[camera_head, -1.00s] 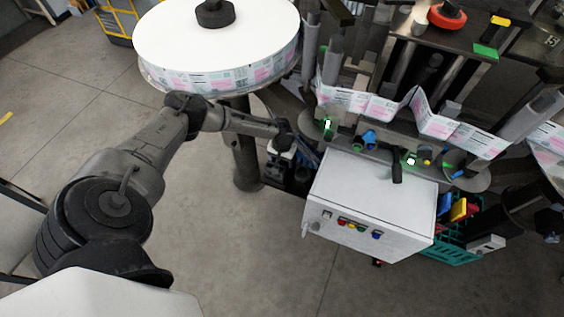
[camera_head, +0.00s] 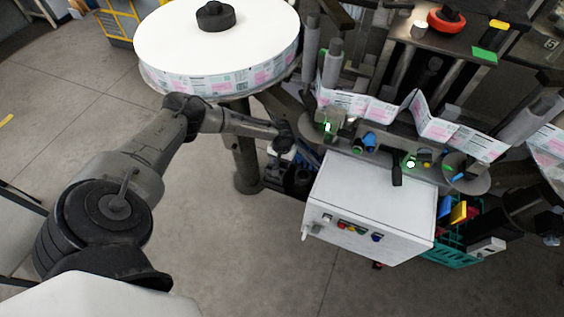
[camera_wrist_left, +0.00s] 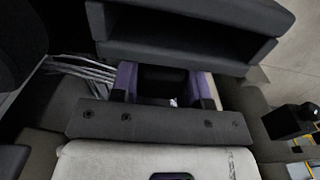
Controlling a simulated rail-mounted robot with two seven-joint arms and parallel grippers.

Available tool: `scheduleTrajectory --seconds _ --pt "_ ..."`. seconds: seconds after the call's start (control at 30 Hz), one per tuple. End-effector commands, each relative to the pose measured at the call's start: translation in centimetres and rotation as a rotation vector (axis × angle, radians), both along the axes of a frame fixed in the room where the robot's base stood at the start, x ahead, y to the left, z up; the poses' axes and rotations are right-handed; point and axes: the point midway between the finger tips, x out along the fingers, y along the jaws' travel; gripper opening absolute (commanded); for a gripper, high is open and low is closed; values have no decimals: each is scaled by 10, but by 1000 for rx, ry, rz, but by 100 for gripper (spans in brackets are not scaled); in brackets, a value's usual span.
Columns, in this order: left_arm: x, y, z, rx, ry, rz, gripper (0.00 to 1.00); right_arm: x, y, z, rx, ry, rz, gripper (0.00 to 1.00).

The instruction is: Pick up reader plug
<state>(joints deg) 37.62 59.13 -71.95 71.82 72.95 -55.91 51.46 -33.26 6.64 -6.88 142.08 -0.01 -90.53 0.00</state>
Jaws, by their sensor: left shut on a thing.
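My left gripper (camera_head: 277,172) is low beside the left side of the white control cabinet, between it and the reel stand's post. In the left wrist view my gripper (camera_wrist_left: 165,88) is shut, with its violet-edged fingers on either side of a small dark block (camera_wrist_left: 162,80). This block appears to be the reader plug; its outline is mostly hidden by the fingers and the dark bracket shapes around it. In the head view the plug is too small and dark to make out.
The white cabinet (camera_head: 372,205) with coloured buttons is close right of the gripper. The large label reel (camera_head: 215,38) is above left. Grey cables (camera_wrist_left: 88,70) run left of the fingers. A green crate (camera_head: 452,250) is at right. The floor at lower left is open.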

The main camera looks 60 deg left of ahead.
Motion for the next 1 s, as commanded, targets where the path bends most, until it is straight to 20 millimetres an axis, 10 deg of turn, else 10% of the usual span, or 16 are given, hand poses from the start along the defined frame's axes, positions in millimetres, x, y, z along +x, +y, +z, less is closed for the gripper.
scheduleTrajectory --seconds 1.0 --pt "0 0 160 1 -2 0 17 0 0 17 0 -1 -1 43"
